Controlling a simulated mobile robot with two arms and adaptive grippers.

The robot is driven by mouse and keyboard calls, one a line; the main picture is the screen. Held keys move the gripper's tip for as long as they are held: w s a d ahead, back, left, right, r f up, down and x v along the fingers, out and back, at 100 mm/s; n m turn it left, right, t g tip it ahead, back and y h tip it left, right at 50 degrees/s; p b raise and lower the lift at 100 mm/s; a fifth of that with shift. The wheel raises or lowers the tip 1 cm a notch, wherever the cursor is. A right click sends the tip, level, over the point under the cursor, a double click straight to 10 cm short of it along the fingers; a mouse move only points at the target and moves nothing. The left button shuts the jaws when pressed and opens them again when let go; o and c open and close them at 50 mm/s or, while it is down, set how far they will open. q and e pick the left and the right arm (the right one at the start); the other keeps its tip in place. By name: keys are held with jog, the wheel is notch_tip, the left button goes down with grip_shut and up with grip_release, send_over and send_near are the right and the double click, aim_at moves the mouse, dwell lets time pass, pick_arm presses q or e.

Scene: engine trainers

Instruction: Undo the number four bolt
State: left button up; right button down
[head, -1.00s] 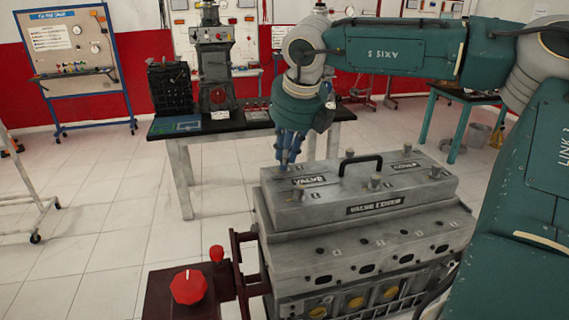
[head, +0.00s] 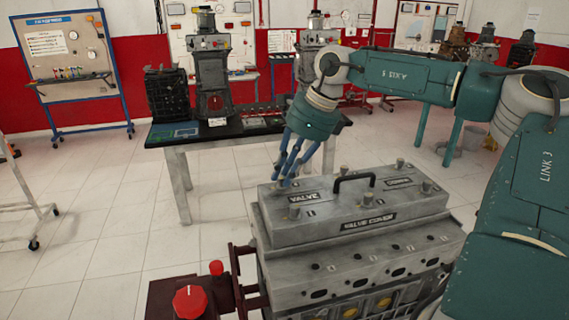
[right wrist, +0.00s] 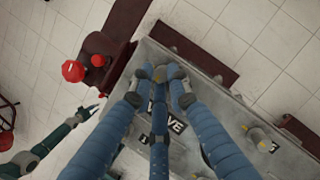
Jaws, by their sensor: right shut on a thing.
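The grey valve cover (head: 330,225) sits on top of the engine, with a black handle and several bolts standing up from it. My right gripper (head: 281,184) has blue fingers that come down at the cover's back left corner, beside the "VALVE" label. In the right wrist view its fingertips (right wrist: 161,73) meet and are shut on a small grey bolt, mostly hidden by them. Its number cannot be read. Other bolts stand free, such as the front left bolt (head: 294,211) and the front right bolt (head: 427,187). A teal arm tip, seemingly my left gripper (right wrist: 92,108), shows small in the right wrist view.
A red knob (head: 190,301) on a dark red stand is at the engine's front left. The black handle (head: 354,180) rises from the cover's middle. A dark-topped table (head: 230,136) with equipment stands behind. Tiled floor (head: 110,220) is open at the left.

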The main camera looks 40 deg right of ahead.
jog(key=n, duration=0.1)
jog(key=n+p, duration=0.1)
jog(key=n+y, duration=0.1)
jog(key=shift+w+d+r+n+g+p, duration=0.25)
jog(key=shift+n+g+p, duration=0.05)
jog(key=shift+g+p, duration=0.1)
jog(key=n, duration=0.2)
jog(key=n+g+y, duration=0.1)
jog(key=n, duration=0.1)
jog(key=shift+w+f+n+g, duration=0.1)
jog(key=shift+w+n+g, duration=0.1)
jog(key=shift+n+g, duration=0.1)
jog(key=n+g, duration=0.1)
jog(key=n, duration=0.1)
jog(key=n+p, duration=0.1)
jog(key=n, duration=0.1)
jog(key=shift+w+n+g, duration=0.15)
jog(key=shift+n+g, duration=0.15)
jog(key=shift+g, duration=0.1)
jog(key=n+g, duration=0.1)
jog(key=n, duration=0.1)
jog(key=n+p, duration=0.1)
jog(key=n, duration=0.2)
jog(key=shift+w+a+g, duration=0.1)
jog(key=shift+w+g, duration=0.05)
jog(key=shift+g, duration=0.25)
jog(key=shift+p, duration=0.3)
